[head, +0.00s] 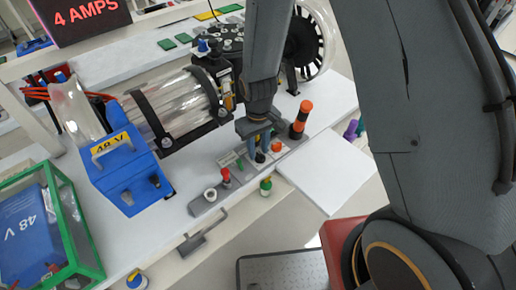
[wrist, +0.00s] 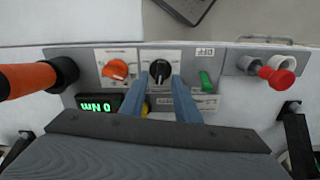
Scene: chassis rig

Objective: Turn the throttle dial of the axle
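The axle's control panel (wrist: 228,92) is a grey strip on the bench, also in the head view (head: 199,208). It has a black dial (wrist: 160,70), an orange dial (wrist: 116,69) to its left and a green switch (wrist: 207,80) to its right in the wrist view. No readable label tells which is the throttle dial. My gripper (wrist: 159,78) points at the panel, its blue fingers apart on either side of the black dial; I cannot tell whether they touch it. In the head view my gripper (head: 260,146) hides part of the panel. A display (wrist: 97,104) reads 0 Nm.
An orange-and-black handle (wrist: 28,79) stands beside the dials, and a red knob (wrist: 278,76) is at the panel's other end. The blue 48 V box (head: 125,170) and clear cylinder (head: 180,105) stand behind. A white board (head: 325,172) is clear.

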